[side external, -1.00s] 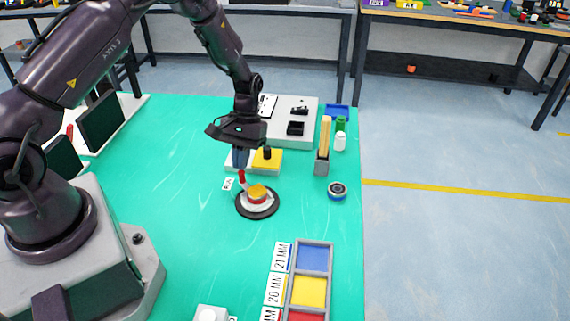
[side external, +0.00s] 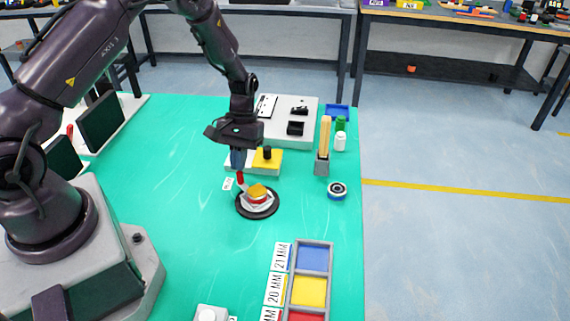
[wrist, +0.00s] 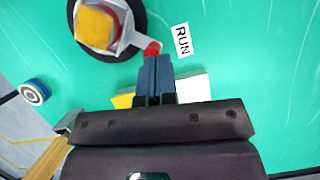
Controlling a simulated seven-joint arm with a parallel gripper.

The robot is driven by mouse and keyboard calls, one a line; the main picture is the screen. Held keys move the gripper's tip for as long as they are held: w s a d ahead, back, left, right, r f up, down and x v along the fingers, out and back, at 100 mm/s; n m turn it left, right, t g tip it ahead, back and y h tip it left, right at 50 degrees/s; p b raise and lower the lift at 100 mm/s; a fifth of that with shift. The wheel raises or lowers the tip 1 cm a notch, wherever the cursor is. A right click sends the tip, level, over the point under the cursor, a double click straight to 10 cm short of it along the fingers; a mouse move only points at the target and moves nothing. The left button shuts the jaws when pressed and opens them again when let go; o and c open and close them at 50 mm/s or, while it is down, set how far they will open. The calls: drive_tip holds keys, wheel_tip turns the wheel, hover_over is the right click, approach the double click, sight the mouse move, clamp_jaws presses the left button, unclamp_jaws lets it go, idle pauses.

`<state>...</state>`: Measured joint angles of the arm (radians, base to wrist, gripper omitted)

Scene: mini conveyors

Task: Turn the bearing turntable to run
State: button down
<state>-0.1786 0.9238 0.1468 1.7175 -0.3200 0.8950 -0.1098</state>
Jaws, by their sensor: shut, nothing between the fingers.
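The bearing turntable has a round black base (side external: 243,210) with a pale plate and a red and orange-yellow stack (side external: 258,193) on top. A pale arm sticks out from it and ends in a red tip (side external: 240,178), pointing toward the gripper. The wrist view shows the red tip (wrist: 153,47) and the white RUN label (wrist: 182,39) just to its right, a small gap apart. My gripper (wrist: 157,60) is shut and empty, with its blue-grey fingertips right at the red tip, seemingly touching it. The fingers partly hide the tip in the wrist view.
A white and yellow block with a black knob (side external: 267,153) stands close behind my gripper. A blue and black ring (side external: 337,191) and a grey holder (side external: 322,166) lie to the right. Coloured trays (side external: 310,290) are in front. The green mat left of the turntable is clear.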

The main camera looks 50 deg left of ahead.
sight(253, 161)
drive_tip(key=shift+s+n, duration=0.25)
drive_tip(key=shift+n, duration=0.05)
idle(2.0)
drive_tip(key=shift+w, duration=0.1)
idle(0.6)
drive_tip(key=w+a, duration=0.1)
drive_tip(key=w, duration=0.1)
drive_tip(key=w+a, duration=0.1)
drive_tip(key=shift+w, duration=0.35)
drive_tip(key=w+a+r+m, duration=0.1)
drive_tip(key=w+r+m, duration=0.1)
drive_tip(key=w+r, duration=0.5)
drive_tip(key=shift+y, duration=0.3)
drive_tip(key=s+f, duration=0.2)
drive_tip(key=s+d+f, duration=0.1)
drive_tip(key=f, duration=0.2)
drive_tip(key=s+f, duration=0.2)
drive_tip(key=shift+s+d+f, duration=0.15)
drive_tip(key=shift+s+d, duration=0.05)
drive_tip(key=shift+s, duration=0.15)
drive_tip(key=shift+s+d, duration=0.5)
drive_tip(key=shift+s, duration=0.4)
drive_tip(key=shift+s+d, duration=0.4)
drive_tip(key=shift+s, duration=0.4)
